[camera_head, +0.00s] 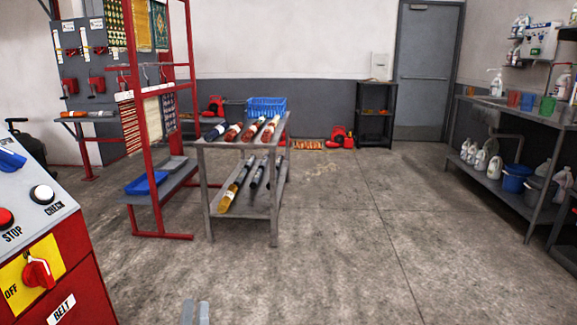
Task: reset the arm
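Two grey fingertips of my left gripper (196,312) poke up at the bottom edge of the head view, left of centre. A narrow gap shows between them with nothing in it, so it is open and empty. They are over bare concrete floor, and the rest of the arm is below the picture. My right gripper is not in view.
A red control box (75,285) with a yellow switch plate fills the lower left. A grey two-tier cart (243,142) with rolled rugs stands ahead, beside a red rack (160,235). A steel bench (530,112) is at right. Centre-right floor is clear.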

